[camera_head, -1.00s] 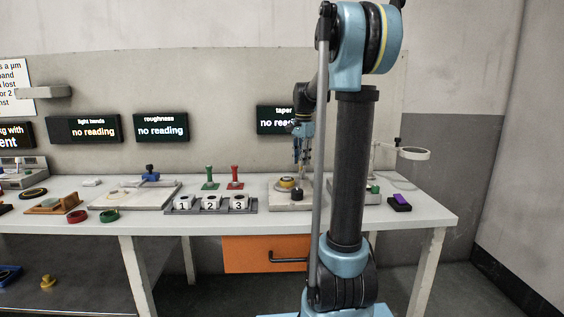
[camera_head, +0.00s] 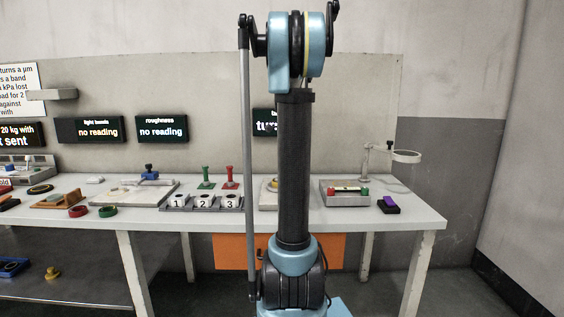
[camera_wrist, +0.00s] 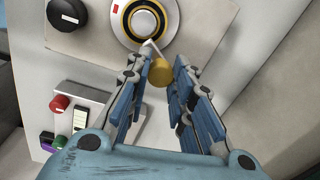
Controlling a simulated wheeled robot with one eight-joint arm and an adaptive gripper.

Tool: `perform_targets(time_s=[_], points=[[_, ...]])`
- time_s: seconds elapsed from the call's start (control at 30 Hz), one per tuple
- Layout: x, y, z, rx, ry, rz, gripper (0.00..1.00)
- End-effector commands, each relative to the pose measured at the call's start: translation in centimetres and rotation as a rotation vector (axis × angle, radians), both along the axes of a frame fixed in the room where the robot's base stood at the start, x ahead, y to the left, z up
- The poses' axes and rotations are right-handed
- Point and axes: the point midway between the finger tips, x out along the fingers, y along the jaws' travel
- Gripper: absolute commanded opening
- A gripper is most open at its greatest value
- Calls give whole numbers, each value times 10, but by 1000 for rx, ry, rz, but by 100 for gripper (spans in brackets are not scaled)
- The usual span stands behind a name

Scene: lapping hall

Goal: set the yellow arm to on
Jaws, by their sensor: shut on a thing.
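The yellow arm shows in the wrist view as a yellow knob (camera_wrist: 160,73) at the end of a short pale lever. The lever joins a round dial (camera_wrist: 128,38) with yellow and black rings on a pale plate (camera_wrist: 205,30). My gripper (camera_wrist: 158,66) has its fingers on both sides of the yellow knob, shut on it. In the head view, my arm's dark column hides my gripper and most of the dial; a bit of yellow (camera_head: 272,184) shows at its left edge.
A black knob (camera_wrist: 66,13) sits on the plate left of the dial. A device with red and green ends (camera_head: 347,190) and a black block with a purple top (camera_head: 388,205) stand to the right on the table. Numbered blocks (camera_head: 203,202) and red and green handles (camera_head: 230,178) stand left.

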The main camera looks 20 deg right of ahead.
Motion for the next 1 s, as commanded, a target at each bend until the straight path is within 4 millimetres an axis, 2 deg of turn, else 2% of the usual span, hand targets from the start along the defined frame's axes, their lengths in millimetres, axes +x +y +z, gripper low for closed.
perform_targets(time_s=[0.33, 0.37, 0.43, 0.8, 1.0], points=[[2, -2, 1, 0, -5, -3, 0], [2, -2, 1, 0, -5, -3, 28], [2, -2, 1, 0, -5, -3, 43], [1, -1, 2, 0, -2, -3, 43], [0, -1, 21, 0, -2, -3, 43]])
